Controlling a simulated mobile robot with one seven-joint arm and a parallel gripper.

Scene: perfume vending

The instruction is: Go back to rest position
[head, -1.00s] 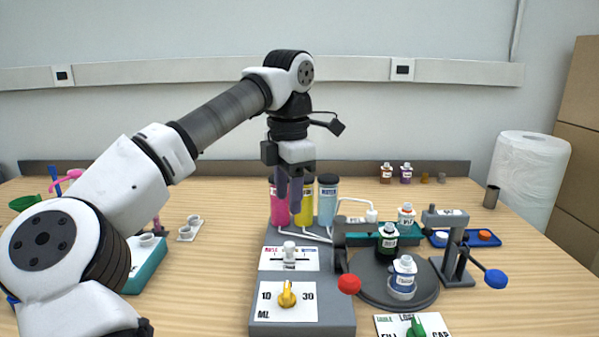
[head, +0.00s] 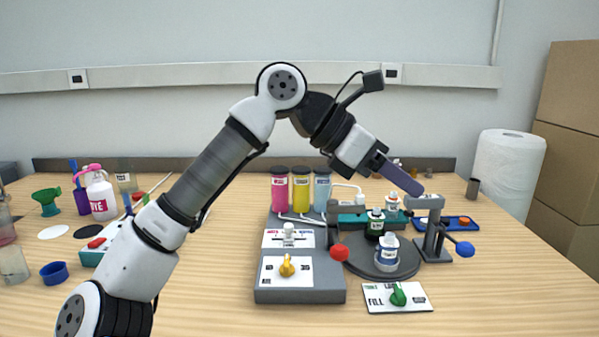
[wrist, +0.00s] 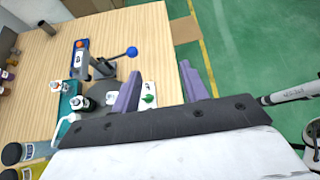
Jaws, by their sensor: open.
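My gripper (head: 402,178) is raised above the right part of the bench in the head view, pointing right and slightly down. It holds nothing. In the wrist view its two purple fingers (wrist: 160,88) are spread apart, with the table edge and green floor behind them. Below it stands the filling machine (head: 300,291) with pink, yellow and blue cylinders. A round dark turntable (head: 362,267) beside it carries small bottles, among them a blue-labelled one (head: 387,254). A grey press (head: 432,232) with a blue-knobbed lever stands to its right.
A white paper roll (head: 506,180) and cardboard boxes (head: 570,150) are at the right. A white bottle with a pink top (head: 101,198), a green funnel (head: 46,200) and a blue cup (head: 54,272) are at the left. The air above the bench is free.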

